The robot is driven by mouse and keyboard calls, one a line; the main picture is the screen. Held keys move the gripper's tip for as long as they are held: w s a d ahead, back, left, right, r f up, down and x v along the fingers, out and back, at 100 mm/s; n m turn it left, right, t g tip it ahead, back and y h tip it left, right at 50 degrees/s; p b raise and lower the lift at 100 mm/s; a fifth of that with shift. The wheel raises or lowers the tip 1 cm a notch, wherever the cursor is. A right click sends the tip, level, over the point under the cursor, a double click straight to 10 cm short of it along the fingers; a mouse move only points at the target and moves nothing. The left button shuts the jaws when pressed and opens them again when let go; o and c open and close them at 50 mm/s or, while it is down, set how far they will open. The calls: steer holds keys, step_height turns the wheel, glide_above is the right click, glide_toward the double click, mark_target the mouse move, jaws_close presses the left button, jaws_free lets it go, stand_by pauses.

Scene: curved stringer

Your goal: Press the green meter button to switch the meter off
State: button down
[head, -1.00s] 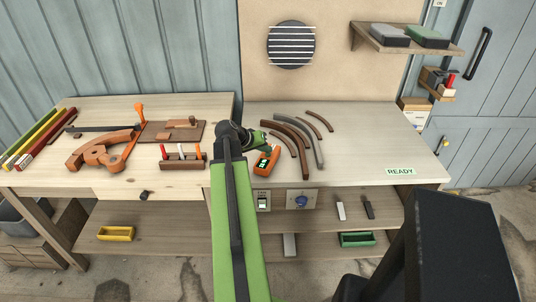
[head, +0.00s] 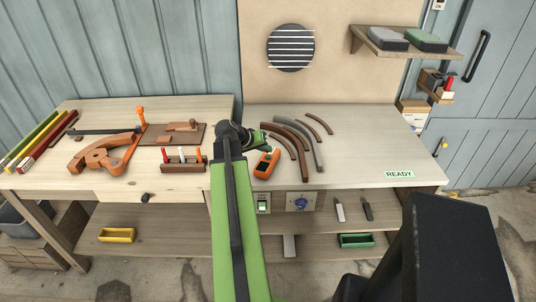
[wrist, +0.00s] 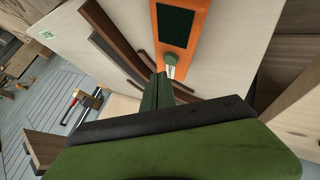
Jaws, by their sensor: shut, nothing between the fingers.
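The orange meter (head: 266,163) lies on the pale bench top, just beyond the end of my arm; its screen looks dark. In the wrist view the meter (wrist: 183,25) shows a blank dark screen, with the green button (wrist: 171,59) below it. My gripper (wrist: 163,78) is shut and empty, its tips right by the button's lower edge; I cannot tell whether they touch it. In the head view my gripper (head: 260,140) is small and partly hidden by my arm.
Curved brown and grey strips (head: 300,140) lie close to the right of the meter. A tool rack (head: 183,163) stands to its left. A READY label (head: 398,174) marks the bench's right side, where the top is clear. A switch (head: 263,204) sits below the front edge.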

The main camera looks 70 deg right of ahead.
mark_target(266, 157)
step_height(266, 157, up, 5)
steer(key=p, duration=0.4)
